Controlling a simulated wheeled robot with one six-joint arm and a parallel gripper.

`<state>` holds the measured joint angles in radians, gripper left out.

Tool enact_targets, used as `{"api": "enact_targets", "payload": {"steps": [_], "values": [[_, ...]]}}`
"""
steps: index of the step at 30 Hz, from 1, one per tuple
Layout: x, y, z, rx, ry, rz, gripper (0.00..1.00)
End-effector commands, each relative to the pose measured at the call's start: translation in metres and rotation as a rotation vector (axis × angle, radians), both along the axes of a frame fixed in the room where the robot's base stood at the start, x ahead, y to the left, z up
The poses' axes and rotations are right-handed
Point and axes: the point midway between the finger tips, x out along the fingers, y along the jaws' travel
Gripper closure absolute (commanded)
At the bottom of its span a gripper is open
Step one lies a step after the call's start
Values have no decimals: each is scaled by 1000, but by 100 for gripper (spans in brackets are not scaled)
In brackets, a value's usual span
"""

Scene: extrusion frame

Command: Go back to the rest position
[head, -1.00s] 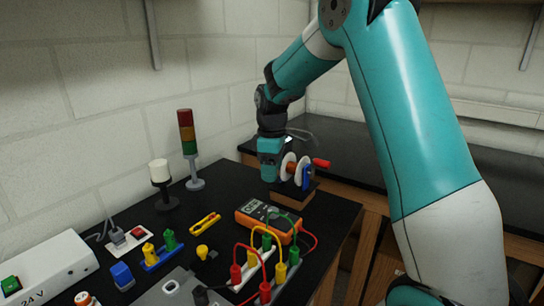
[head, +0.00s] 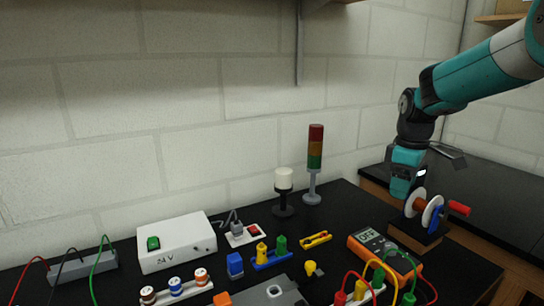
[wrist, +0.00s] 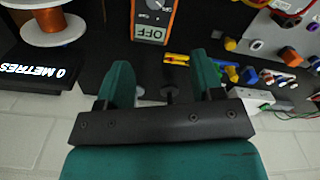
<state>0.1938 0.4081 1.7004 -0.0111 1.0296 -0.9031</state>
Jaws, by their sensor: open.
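My teal arm comes in from the right in the head view. My gripper (head: 402,190) points down just behind and left of the winder with its white-flanged spool (head: 421,202). In the wrist view my gripper (wrist: 163,78) shows two teal fingers set apart with nothing between them. The copper-wound spool (wrist: 50,22) lies at the upper left there, apart from the fingers. The orange multimeter (wrist: 153,18), its display reading OFF, is beyond the fingertips.
The black bench holds a signal tower (head: 315,162), a white lamp (head: 284,190), a 24 V box (head: 177,245), the multimeter (head: 383,252) and a yellow clip (head: 316,239). Coloured leads and blocks crowd the front. A wall bracket (head: 298,45) hangs above. The bench at far right looks clear.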

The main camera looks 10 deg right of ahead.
Motion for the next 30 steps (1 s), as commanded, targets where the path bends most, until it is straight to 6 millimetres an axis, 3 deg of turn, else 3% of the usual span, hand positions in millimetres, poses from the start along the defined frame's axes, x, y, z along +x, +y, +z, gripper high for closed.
{"api": "enact_targets", "payload": {"steps": [5, 9, 12, 15, 18, 21, 27, 30], "values": [[-45, 73, 19, 58, -40, 3, 39], [-119, 149, 28, 156, -58, -18, 39], [-177, 188, 27, 232, -46, -40, 39], [-226, 213, 23, 294, -21, -63, 39], [-260, 226, 19, 336, 3, -82, 39], [-277, 231, 17, 357, 19, -94, 39], [-281, 232, 16, 361, 25, -100, 39], [-280, 232, 16, 360, 24, -99, 57]]}}
